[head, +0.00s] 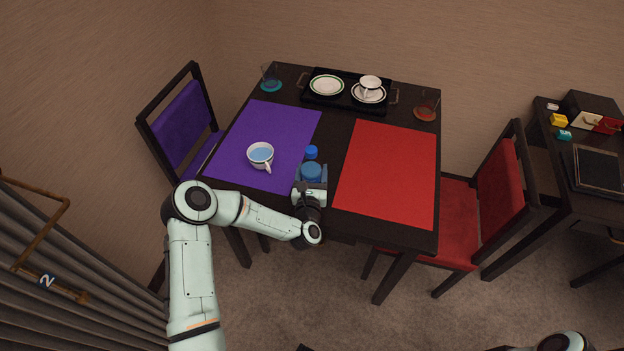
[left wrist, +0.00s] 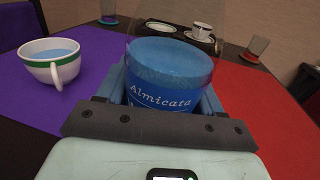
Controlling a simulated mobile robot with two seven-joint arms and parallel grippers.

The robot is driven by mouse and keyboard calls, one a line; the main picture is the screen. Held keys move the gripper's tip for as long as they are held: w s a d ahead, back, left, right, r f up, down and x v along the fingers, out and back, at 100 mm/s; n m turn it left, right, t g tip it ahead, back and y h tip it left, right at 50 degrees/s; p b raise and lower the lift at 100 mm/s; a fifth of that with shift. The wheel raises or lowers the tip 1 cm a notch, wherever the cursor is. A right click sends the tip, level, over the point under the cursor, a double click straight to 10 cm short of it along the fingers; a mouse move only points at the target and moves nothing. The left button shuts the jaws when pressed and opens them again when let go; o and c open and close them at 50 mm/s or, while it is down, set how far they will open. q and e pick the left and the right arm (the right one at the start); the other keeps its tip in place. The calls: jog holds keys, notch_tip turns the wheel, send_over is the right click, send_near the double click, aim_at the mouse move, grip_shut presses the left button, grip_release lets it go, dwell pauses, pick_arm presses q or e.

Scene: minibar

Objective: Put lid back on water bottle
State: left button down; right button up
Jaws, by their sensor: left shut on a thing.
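The water bottle (head: 311,172) is clear with a blue label and stands upright between the two placemats. My right gripper is out of view.
A cup of water (head: 260,153) sits on the purple placemat (head: 285,122), left of the bottle. The red placemat (head: 390,175) is clear. A black tray (head: 338,101) with dishes and two glasses (head: 270,78) (head: 427,106) stand at the back.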

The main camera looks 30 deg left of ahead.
pick_arm(q)
notch_tip(320, 180, down, 4)
jog(key=shift+r, duration=0.25)
jog(key=shift+f+b, duration=0.2)
jog(key=shift+b, duration=0.1)
jog(key=shift+c, duration=0.8)
grip_release()
